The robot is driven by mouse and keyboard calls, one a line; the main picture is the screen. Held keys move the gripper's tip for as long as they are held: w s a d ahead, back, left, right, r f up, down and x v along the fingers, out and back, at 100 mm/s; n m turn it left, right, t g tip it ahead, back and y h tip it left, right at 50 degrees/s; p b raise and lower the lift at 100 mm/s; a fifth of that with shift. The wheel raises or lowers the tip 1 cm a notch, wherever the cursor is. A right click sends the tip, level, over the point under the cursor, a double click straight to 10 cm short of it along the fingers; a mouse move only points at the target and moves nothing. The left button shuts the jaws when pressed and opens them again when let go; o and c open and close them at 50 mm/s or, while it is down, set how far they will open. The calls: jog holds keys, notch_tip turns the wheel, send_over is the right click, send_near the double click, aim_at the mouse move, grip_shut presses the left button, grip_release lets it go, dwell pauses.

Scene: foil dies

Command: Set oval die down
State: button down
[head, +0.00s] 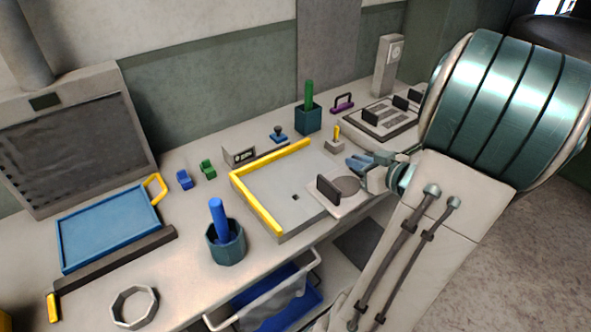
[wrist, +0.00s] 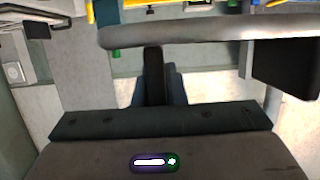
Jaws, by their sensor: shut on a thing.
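The oval die, a pale plate (head: 346,199) with a black upright handle and a grey rounded disc, is at the front right of the yellow-edged board (head: 277,199) in the head view. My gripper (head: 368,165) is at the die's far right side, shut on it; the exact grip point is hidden.
A rack (head: 374,121) with several black-handled dies stands behind the gripper. A green cup (head: 308,120), a small yellow-handled tool (head: 336,137) and a blue-handled stamp (head: 278,134) stand behind the board. A teal pot (head: 227,242) stands at its front left. The board's middle is mostly clear.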

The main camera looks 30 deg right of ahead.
jog(key=w+f, duration=0.2)
jog(key=w, duration=0.1)
jog(key=w+a+f+b, duration=0.1)
jog(key=w+f, duration=0.1)
jog(key=w, duration=0.2)
jog(key=w+f+b, duration=0.1)
jog(key=w+f, duration=0.1)
jog(key=w, duration=0.2)
jog(key=shift+a+f, duration=0.35)
jog(key=shift+f, duration=2.05)
jog(key=shift+b, duration=0.3)
jog(key=shift+f, duration=0.2)
jog(key=c, duration=1.5)
grip_release()
jog(key=shift+r, duration=0.2)
jog(key=p+v, duration=0.1)
jog(key=v, duration=1.1)
